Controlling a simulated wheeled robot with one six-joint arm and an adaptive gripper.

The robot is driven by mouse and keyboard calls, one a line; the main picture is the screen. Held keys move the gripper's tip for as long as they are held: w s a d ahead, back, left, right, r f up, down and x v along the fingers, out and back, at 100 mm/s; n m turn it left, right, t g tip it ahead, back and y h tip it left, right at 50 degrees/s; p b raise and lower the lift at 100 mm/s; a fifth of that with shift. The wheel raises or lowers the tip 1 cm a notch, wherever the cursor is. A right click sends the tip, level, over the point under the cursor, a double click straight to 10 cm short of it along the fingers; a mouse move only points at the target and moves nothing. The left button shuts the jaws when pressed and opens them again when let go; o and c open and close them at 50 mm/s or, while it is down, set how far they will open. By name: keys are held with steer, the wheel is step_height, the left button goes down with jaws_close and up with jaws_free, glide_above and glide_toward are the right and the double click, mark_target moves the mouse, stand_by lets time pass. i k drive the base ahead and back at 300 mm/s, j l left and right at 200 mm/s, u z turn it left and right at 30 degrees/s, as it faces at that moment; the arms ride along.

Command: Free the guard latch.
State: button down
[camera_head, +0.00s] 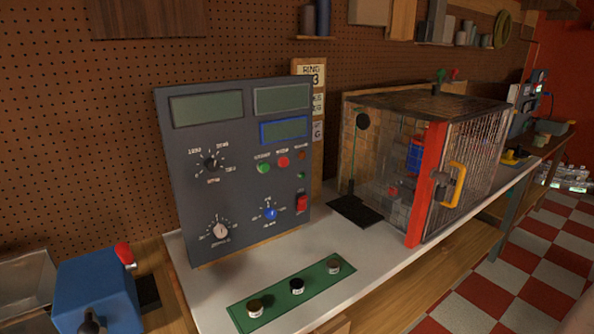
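The guard (470,165) is a box-shaped enclosure with clear, mesh-like sides at the right of the bench. A red upright post (427,185) runs along its front edge. A yellow handle (456,186) is mounted on the face just right of the post. A small grey part (444,184) sits between post and handle and looks like the latch; its exact position is too small to tell. Inside the guard are a blue part (414,154) and a dark round disc (362,121). My gripper is not in view.
A grey control panel (240,165) with displays, knobs and buttons stands left of the guard. A green strip (275,296) with several small knobs lies in front. A blue machine (98,290) stands at lower left. Checkered floor (500,285) is clear at right.

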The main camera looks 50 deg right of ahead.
mark_target(444, 177)
steer(key=z, duration=1.65)
